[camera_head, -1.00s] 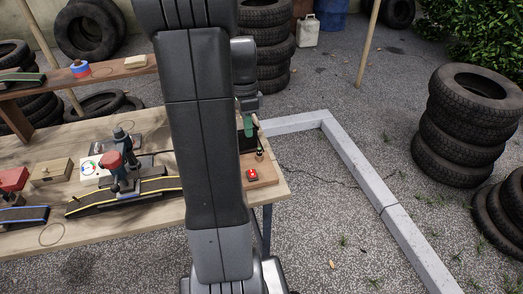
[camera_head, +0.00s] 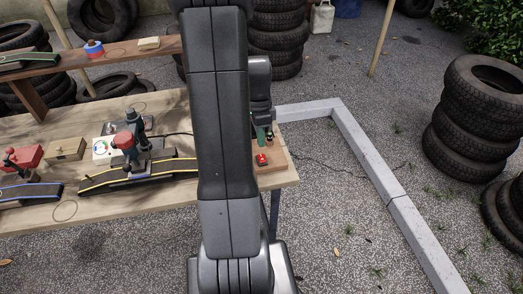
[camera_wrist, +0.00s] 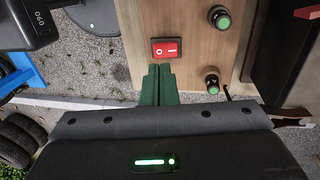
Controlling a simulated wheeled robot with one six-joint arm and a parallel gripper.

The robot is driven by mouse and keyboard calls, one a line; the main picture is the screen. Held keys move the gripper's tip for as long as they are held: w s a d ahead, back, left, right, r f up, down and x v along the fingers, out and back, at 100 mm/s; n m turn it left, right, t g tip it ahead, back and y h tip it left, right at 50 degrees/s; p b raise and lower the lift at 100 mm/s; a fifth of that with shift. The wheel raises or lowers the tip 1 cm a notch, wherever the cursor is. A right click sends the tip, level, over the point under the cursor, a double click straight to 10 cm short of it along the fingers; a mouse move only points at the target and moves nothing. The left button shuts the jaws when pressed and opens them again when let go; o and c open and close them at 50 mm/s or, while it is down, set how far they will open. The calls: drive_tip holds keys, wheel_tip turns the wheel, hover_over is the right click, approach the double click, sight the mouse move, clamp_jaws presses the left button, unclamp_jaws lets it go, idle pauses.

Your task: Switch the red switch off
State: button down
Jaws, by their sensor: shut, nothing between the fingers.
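The red switch (camera_wrist: 166,49) is a rocker with white O and I marks, set in a wooden panel (camera_wrist: 185,20). In the wrist view the O is on its left and the I on its right; I cannot tell which side is pressed in. In the head view the red switch (camera_head: 262,160) is at the right end of the table. My gripper (camera_wrist: 158,68) has green fingers, shut together and empty. Their tips are just below the switch in the wrist view, with no clear contact. My gripper (camera_head: 262,141) is partly hidden by my arm in the head view.
Two green-capped knobs, an upper one (camera_wrist: 220,17) and a lower one (camera_wrist: 212,84), stand out right of the switch. On the table (camera_head: 120,205) are a conveyor ramp (camera_head: 100,182), a wooden box (camera_head: 65,149) and tools.

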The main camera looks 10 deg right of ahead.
sight(262, 159)
drive_tip(key=shift+s+f, duration=0.25)
drive_tip(key=shift+f, duration=1.05)
drive_tip(key=shift+s+f, duration=0.2)
drive_tip(key=shift+f, duration=1.05)
drive_tip(key=shift+f, duration=0.1)
